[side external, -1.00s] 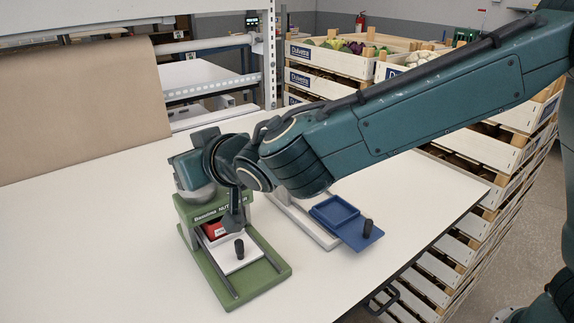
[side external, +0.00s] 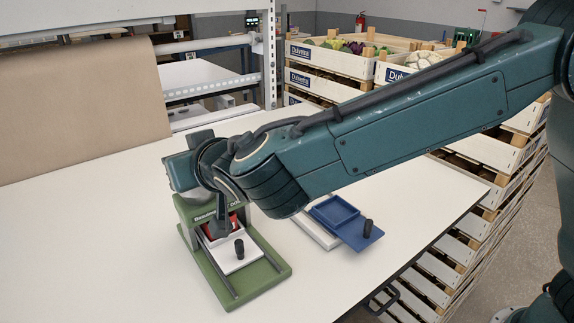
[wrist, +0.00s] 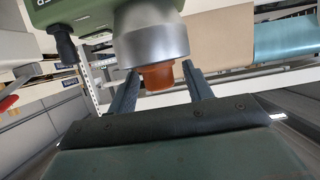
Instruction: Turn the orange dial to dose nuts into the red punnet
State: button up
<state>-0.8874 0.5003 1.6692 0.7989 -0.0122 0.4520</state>
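The orange dial (wrist: 158,78) sits under a silver cone (wrist: 150,38) in the wrist view. My gripper (wrist: 160,76) is open, with one finger on each side of the dial. A gap shows between the dial and the right finger; whether the left finger touches is unclear. In the side view the green dispenser (side external: 268,283) stands on the table, and my wrist hides the dial and fingertips. The red punnet (side external: 208,231) is inside the dispenser, partly hidden by my gripper. It sits behind a white sliding plate (side external: 229,262) with a black knob.
A blue tray (side external: 335,212) with a black knob lies on a white base right of the dispenser, under my forearm. Stacked produce crates (side external: 330,60) stand behind the table. The table (side external: 100,240) is clear at left and front.

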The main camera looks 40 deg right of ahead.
jog(key=shift+s+r, duration=0.1)
jog(key=v, duration=0.7)
jog(key=shift+s, duration=0.15)
dwell(0.3)
jog(key=shift+r, duration=0.1)
jog(key=s+d+r+m+g+h, duration=0.1)
jog(key=s+d+g, duration=0.15)
jog(key=d, duration=0.95)
jog(key=s+d+g, duration=0.2)
jog(key=s+d, duration=0.2)
jog(key=d, duration=0.8)
jog(key=s+d+f+g, duration=0.1)
jog(key=s+d, duration=0.2)
jog(key=s, duration=0.3)
jog(key=s+d+f+g, duration=0.1)
jog(key=s+d+f, duration=0.1)
jog(key=s, duration=0.5)
jog(key=s+d+f+n+g+y, duration=0.1)
jog(key=s+d, duration=0.3)
jog(key=s, duration=0.2)
jog(key=shift+s+f, duration=0.25)
jog(key=shift+s, duration=0.15)
jog(key=shift+g, duration=0.25)
jog(key=shift+c, duration=0.4)
